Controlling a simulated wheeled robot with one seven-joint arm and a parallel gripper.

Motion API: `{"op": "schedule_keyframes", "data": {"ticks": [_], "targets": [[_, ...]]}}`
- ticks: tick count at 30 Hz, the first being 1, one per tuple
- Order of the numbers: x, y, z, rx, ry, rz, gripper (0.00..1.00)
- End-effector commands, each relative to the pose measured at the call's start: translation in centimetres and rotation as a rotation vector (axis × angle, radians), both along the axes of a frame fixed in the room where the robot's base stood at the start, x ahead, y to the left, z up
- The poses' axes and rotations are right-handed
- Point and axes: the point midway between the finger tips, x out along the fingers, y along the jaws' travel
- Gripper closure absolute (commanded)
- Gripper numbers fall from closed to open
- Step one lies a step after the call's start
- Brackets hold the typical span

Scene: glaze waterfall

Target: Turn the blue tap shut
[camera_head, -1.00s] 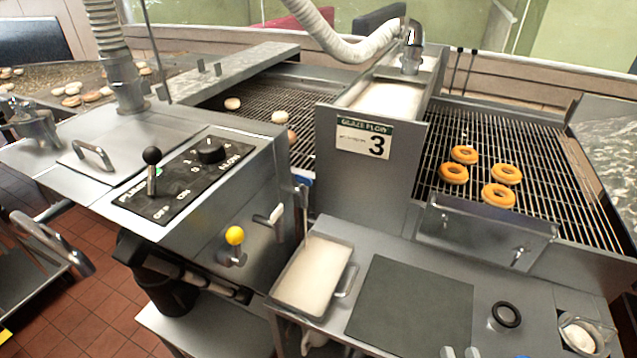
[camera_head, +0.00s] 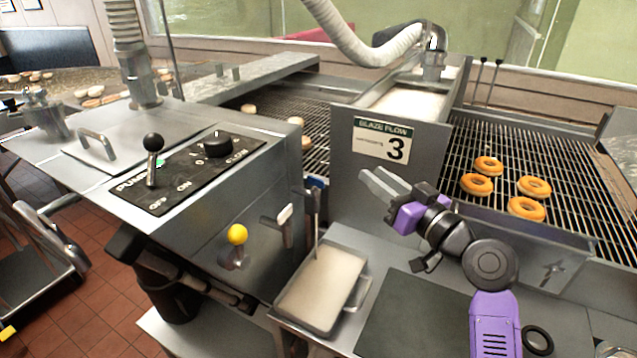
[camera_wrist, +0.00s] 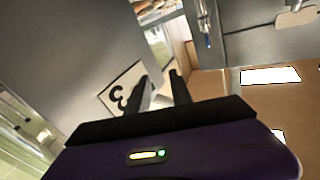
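A small blue part (camera_head: 316,182), which I take for the blue tap, shows at the gap between the control cabinet and the glaze flow panel. Blue also shows on an upright metal fitting in the wrist view (camera_wrist: 208,42). Its handle position is too small to tell. My gripper (camera_head: 376,181) is in front of the "3" panel, right of the blue part and apart from it. In the wrist view its two fingers (camera_wrist: 162,88) stand apart with nothing between them.
A yellow-knobbed valve (camera_head: 237,235) and a pale-handled lever (camera_head: 284,215) stick out of the cabinet (camera_head: 205,222). A tray of pale glaze (camera_head: 320,290) stands below. The glaze flow panel (camera_head: 385,185) is close behind my gripper. Doughnuts (camera_head: 488,166) lie on the right rack.

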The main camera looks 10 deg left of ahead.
Motion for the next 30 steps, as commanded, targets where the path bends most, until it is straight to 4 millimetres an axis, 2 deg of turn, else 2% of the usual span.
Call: {"op": "schedule_keyframes", "data": {"ticks": [1,3,5,7,12,17,24,30], "targets": [[0.3,1.1,1.0,-0.014,-0.014,0.061,0.74],[-0.1,2.8,1.6,-0.039,-0.028,0.161,0.74],[-0.9,4.0,1.1,-0.057,-0.033,0.237,0.74],[-2.1,5.0,-0.1,-0.076,-0.035,0.311,0.74],[-4.1,6.2,-0.8,-0.133,-0.087,0.408,0.74],[-3.8,7.3,-0.8,-0.150,-0.102,0.411,0.74],[-2.1,10.6,-0.8,-0.148,-0.099,0.410,0.74],[-1.0,12.6,-0.8,-0.148,-0.099,0.407,0.74]]}}
